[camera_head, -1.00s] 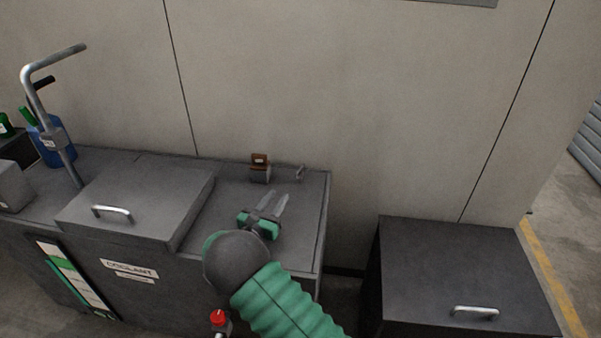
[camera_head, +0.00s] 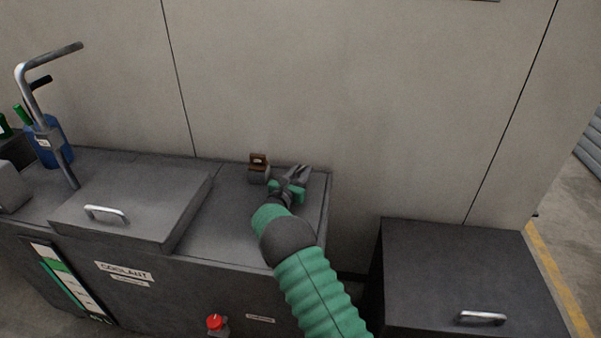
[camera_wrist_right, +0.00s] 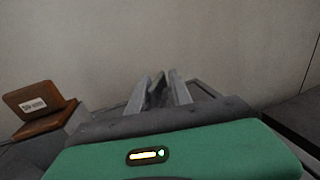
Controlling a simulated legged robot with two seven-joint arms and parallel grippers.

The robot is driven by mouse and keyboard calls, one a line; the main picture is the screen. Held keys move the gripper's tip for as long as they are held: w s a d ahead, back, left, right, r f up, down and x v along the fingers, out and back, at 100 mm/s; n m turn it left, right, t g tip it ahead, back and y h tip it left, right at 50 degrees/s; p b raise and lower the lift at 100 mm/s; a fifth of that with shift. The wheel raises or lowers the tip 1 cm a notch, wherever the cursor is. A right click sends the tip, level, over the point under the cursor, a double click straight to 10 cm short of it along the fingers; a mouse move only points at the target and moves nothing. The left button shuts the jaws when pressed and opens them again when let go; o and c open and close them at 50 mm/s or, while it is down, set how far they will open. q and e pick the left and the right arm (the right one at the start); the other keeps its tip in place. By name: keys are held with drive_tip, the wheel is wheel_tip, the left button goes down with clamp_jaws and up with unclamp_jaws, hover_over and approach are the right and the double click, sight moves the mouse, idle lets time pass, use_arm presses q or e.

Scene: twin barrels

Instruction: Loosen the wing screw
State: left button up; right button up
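My right gripper (camera_head: 298,173) reaches in from the lower right to the back right corner of the dark coolant cabinet top (camera_head: 235,215). Its two grey fingers are apart, and they also show in the right wrist view (camera_wrist_right: 160,90). A narrow upright thing (camera_wrist_right: 157,89) shows between the fingers; it may be the wing screw. I cannot tell if the fingers touch it. In the head view the gripper covers the spot where the small metal fitting stood. My left gripper is not in view.
A small block with a brown labelled flap (camera_head: 258,161) stands just left of the gripper, also in the wrist view (camera_wrist_right: 38,103). A hatch with handle (camera_head: 106,214), a red knob (camera_head: 215,321) and a second dark box (camera_head: 455,255) are nearby. The wall is close behind.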

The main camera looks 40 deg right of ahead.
drive_tip(key=shift+d+f, duration=0.1)
drive_tip(key=shift+d, duration=0.05)
drive_tip(key=shift+c, duration=1.1)
clamp_jaws()
drive_tip(key=shift+w+a, duration=0.1)
drive_tip(key=shift+a, duration=0.1)
drive_tip(key=shift+a, duration=0.15)
drive_tip(key=shift+o, duration=2)
unclamp_jaws()
drive_tip(key=shift+a+r, duration=0.15)
drive_tip(key=shift+r, duration=0.1)
drive_tip(key=p+v, duration=0.3)
drive_tip(key=v, duration=1.3)
drive_tip(key=shift+s+a, duration=0.25)
drive_tip(key=shift+a, duration=0.15)
